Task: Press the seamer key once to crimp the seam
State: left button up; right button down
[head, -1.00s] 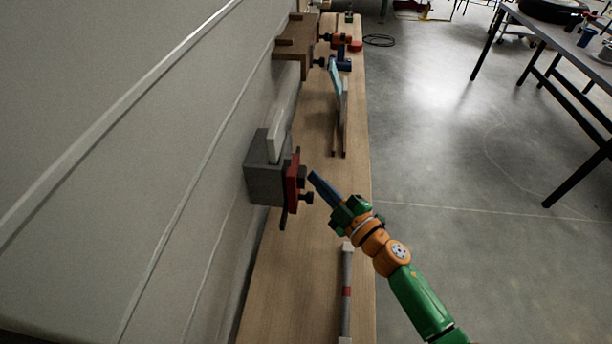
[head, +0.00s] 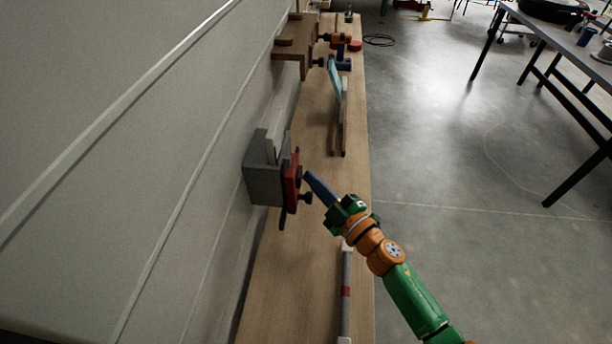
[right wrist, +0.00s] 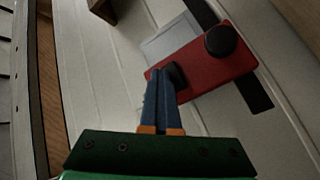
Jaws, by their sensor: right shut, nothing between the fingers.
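The seamer is a grey box (head: 262,182) against the pale wall, with a red plate (head: 291,185) on its right side. The upper key (head: 299,172) is at the tips of my right gripper (head: 309,175); the lower key (head: 306,197) stands clear. In the right wrist view, my gripper's blue fingers (right wrist: 164,78) are together and empty, their tips at one key (right wrist: 178,76) and partly covering it. Contact looks likely, but I cannot be sure. The other key (right wrist: 221,40) is free. My left gripper is out of view.
A wooden bench (head: 285,290) runs along the wall. Open floor lies right.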

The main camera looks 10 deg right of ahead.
jog(key=shift+d, duration=0.15)
jog(key=shift+s+d, duration=0.3)
jog(key=shift+d, duration=0.45)
jog(key=d, duration=0.2)
jog(key=s+d, duration=0.1)
jog(key=d, duration=0.2)
jog(key=shift+s, duration=0.2)
jog(key=shift+f, duration=0.1)
dwell(0.6)
